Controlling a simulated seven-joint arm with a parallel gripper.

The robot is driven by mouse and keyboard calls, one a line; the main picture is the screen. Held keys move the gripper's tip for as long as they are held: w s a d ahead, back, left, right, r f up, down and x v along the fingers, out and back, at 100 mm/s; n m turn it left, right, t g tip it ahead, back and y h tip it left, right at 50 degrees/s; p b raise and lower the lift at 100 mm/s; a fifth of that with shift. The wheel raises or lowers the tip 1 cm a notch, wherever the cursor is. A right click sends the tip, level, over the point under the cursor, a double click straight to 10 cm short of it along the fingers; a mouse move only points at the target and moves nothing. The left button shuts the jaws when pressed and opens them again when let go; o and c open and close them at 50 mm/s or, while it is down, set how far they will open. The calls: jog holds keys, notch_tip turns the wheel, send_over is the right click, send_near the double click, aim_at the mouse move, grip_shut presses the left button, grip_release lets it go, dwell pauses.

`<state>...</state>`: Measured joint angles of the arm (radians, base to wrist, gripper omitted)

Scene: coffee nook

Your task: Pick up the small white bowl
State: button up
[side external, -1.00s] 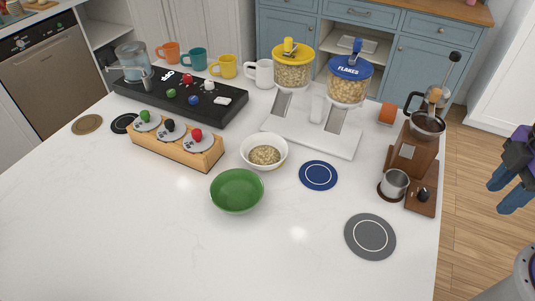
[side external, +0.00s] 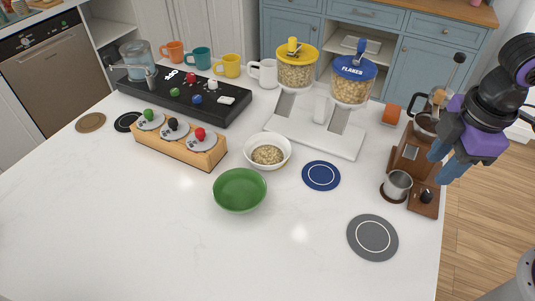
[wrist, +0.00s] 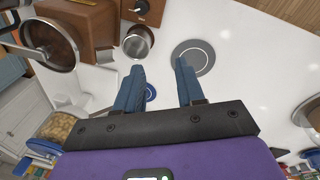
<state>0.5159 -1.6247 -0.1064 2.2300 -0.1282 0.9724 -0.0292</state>
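The small white bowl (side external: 267,151) stands upright on the white counter in the side view, with grainy cereal-like food in it. It is behind and right of a green bowl (side external: 239,190) and in front of the cereal dispensers. My gripper (side external: 441,165) is at the right, over the coffee grinder area, well away from the bowl. In the wrist view my gripper's two blue fingers (wrist: 159,76) are apart with nothing between them. The white bowl is not seen in the wrist view.
A brown coffee machine (side external: 411,160) with a metal cup (side external: 397,184) stands beside my gripper. Two cereal dispensers (side external: 318,130) rise behind the bowl. A blue coaster (side external: 321,175) and grey coaster (side external: 372,238) lie flat. A wooden rack (side external: 180,147) is left. The front counter is clear.

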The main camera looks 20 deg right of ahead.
jog(key=w+a+r+n+t, duration=0.15)
jog(key=w+a, duration=0.45)
jog(key=a, duration=0.6)
jog(key=w+a+r+n+t, duration=0.15)
jog(key=w+a, duration=0.45)
jog(key=a, duration=0.7)
send_near(267, 155)
jog(key=shift+m+h, duration=0.3)
jog(key=shift+h, duration=0.1)
jog(key=s+f, duration=0.1)
jog(key=f, duration=0.2)
jog(key=s+a+f, duration=0.1)
jog(key=f, duration=0.1)
jog(key=shift+s+f, duration=0.25)
jog(key=shift+s, duration=0.1)
grip_shut()
